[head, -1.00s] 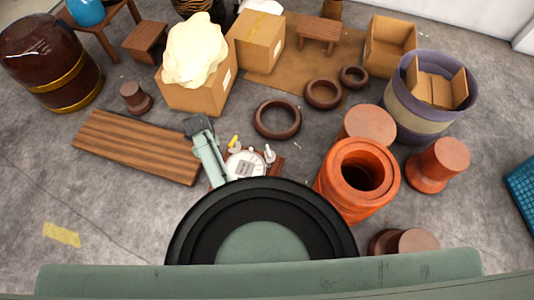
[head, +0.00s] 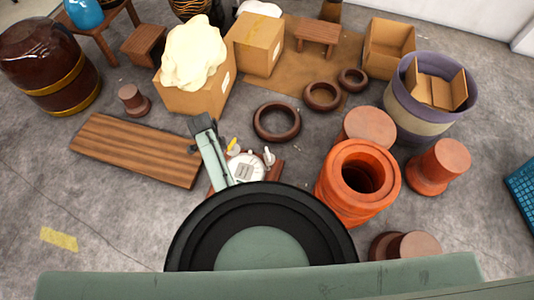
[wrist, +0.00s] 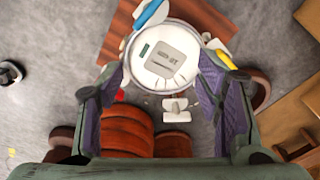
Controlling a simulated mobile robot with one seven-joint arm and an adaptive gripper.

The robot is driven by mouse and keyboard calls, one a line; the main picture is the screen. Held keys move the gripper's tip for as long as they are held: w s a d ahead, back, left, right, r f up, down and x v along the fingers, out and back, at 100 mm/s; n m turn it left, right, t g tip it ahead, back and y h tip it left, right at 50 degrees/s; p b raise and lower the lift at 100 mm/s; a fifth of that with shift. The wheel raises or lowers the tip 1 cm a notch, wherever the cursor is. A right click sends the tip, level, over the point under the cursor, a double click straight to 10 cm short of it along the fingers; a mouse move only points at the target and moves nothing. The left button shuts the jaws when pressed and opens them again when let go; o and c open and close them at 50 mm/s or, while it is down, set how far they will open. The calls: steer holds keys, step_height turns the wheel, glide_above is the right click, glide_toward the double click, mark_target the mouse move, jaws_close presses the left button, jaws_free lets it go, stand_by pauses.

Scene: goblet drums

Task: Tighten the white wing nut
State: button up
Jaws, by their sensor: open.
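The white wing nut (wrist: 177,109) stands out at the lower edge of a round white drum head (wrist: 161,57) in the wrist view. A white fitting (head: 268,156) also shows at the right side of the drum in the head view. A blue piece (wrist: 150,14) and a yellow piece (wrist: 222,59) sit at other points around the rim. My gripper (wrist: 165,68) is open, its purple-padded fingers apart on either side of the drum head in the picture. The white wing nut lies between the fingers in the picture, with nothing gripped. Depth between fingers and nut is unclear.
A reddish-brown wooden board (wrist: 121,28) lies under the drum. Orange cylinders (head: 362,180) stand to the right in the head view. A plank (head: 137,149) lies to the left, and a dark ring (head: 277,121) lies behind.

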steer(key=shift+o, duration=1.4)
steer(key=d+n, duration=0.1)
steer(key=n, duration=0.1)
steer(key=w+d+n, duration=0.1)
steer(key=n, duration=0.2)
steer(key=w+d+f+n+b, duration=0.1)
steer(key=n, duration=0.2)
steer(key=shift+h, duration=0.4)
steer(key=n+h+b, duration=0.3)
steer(key=n, duration=2.5)
glide_toward(267, 153)
steer(key=shift+t, duration=0.4)
steer(key=x, duration=0.3)
steer(key=b+x, duration=0.1)
steer(key=x, duration=0.5)
steer(key=shift+s+d+f, duration=0.1)
steer(key=shift+s+f, duration=0.1)
steer(key=shift+s, duration=0.1)
steer(key=c, duration=1.2)
steer(key=shift+o, duration=0.2)
